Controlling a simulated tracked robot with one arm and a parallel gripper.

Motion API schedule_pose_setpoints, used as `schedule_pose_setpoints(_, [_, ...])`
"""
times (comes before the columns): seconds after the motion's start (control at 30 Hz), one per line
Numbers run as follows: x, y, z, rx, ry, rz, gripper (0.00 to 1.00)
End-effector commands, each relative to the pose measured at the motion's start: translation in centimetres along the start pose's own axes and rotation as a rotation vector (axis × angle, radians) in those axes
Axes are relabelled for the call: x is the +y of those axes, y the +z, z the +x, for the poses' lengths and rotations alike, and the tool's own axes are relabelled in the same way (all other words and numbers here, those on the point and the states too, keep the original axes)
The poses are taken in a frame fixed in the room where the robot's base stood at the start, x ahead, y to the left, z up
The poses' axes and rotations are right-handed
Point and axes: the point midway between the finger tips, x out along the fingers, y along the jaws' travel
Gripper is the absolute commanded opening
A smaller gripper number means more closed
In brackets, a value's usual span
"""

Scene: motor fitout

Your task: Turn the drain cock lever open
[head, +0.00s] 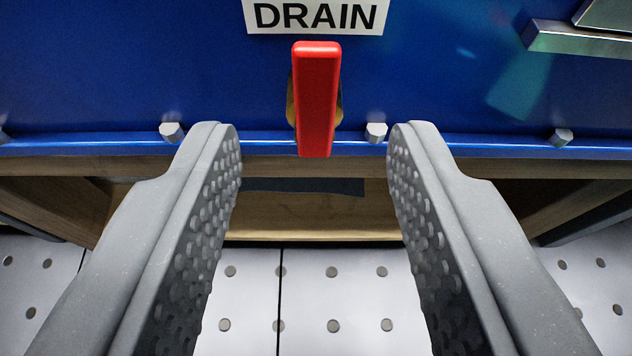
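The red drain cock lever (316,100) hangs on the blue panel under a white DRAIN label (314,16). It points down, close to vertical, with its lower end over the panel's bottom edge. A bit of brass-coloured fitting (291,103) shows behind it, mostly hidden. My gripper (313,140) is open, with its two grey, studded fingers to the left and right of the lever. Both fingers are apart from the lever in the picture, with a clear gap on each side. Whether the fingertips reach as deep as the lever is hard to tell.
Bolt heads (172,132) line the lower edge of the blue panel (130,60). A metal bracket (580,38) sticks out at the upper right. Below is a wooden frame (310,217) with a dark recess, above a white floor with round grey studs (300,300).

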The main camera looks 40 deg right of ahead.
Motion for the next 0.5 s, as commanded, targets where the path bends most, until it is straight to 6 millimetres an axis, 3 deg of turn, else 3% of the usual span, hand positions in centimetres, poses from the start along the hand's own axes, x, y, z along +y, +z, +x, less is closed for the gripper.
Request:
schedule_pose_setpoints(0.2, [0.0, -0.1, -4.2, 0.001, 0.000, -0.002, 0.38])
schedule_pose_setpoints(0.5, [0.1, 0.1, -6.5, 0.000, 0.001, 0.000, 0.38])
